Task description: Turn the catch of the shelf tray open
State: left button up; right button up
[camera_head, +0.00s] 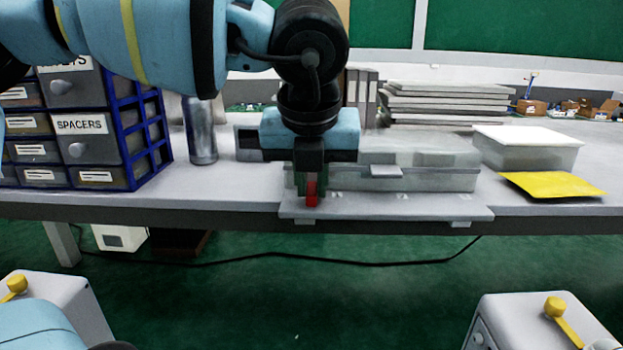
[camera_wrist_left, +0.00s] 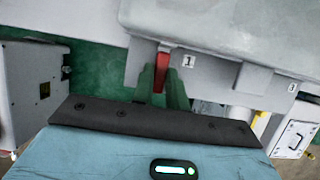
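The shelf tray (camera_head: 440,212) is a light grey slab at the table's front edge, partly hidden by my left arm. A slim red catch (camera_head: 311,193) shows at its front left. In the left wrist view the red catch (camera_wrist_left: 162,62) sits beside the label "1" on the tray's edge (camera_wrist_left: 215,72). My left gripper (camera_head: 309,188) points down at the catch. In the left wrist view its green fingers (camera_wrist_left: 163,88) lie close on both sides of the red catch and look shut on it. The catch's lower end is hidden between them. My right gripper is out of view.
A translucent lidded box (camera_head: 440,178) stands at the tray. Blue-framed drawers (camera_head: 90,150) and a metal bottle (camera_head: 201,130) are to the left. A white-lidded box (camera_head: 525,150) and yellow sheet (camera_head: 552,185) lie right. Pale units with yellow levers (camera_head: 560,308) stand in front.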

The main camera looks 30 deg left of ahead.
pick_arm(q)
grip_shut()
